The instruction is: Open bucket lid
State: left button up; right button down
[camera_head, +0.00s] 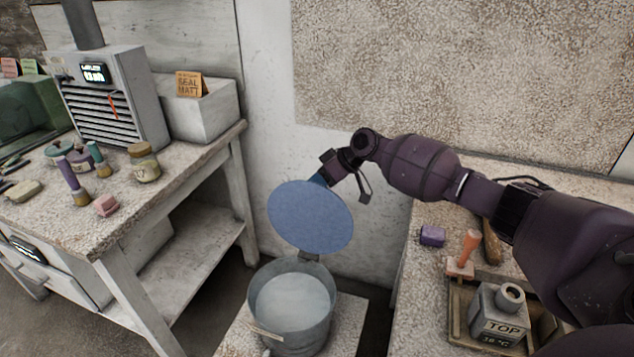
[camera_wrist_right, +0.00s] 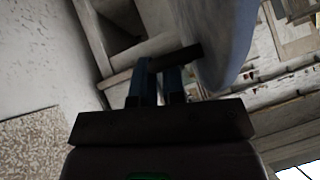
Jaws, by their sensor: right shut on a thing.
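The bucket (camera_head: 322,324) is grey metal and stands on a low pale stand, with whitish contents showing inside. Its round blue lid (camera_head: 310,217) is tilted up above the bucket's back rim, so the bucket's mouth is uncovered. My right gripper (camera_head: 324,176) is at the top edge of the lid and is shut on it. In the right wrist view, the fingers (camera_wrist_right: 160,85) close on a dark tab-like piece at the edge of the lid (camera_wrist_right: 222,40). Whether the lid touches the bucket at its back is hard to tell. My left gripper is not in view.
A workbench (camera_head: 120,215) on the left holds jars, brushes and a grey vented unit (camera_head: 110,100). The right bench holds a purple block (camera_head: 432,235), an orange-handled stamp (camera_head: 468,250) and a container marked TOP (camera_head: 498,318). A wall stands close behind the bucket.

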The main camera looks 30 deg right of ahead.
jog(key=c, duration=1.2)
grip_release()
jog(key=p+v, duration=0.1)
jog(key=v, duration=1)
jog(key=shift+w+a, duration=0.1)
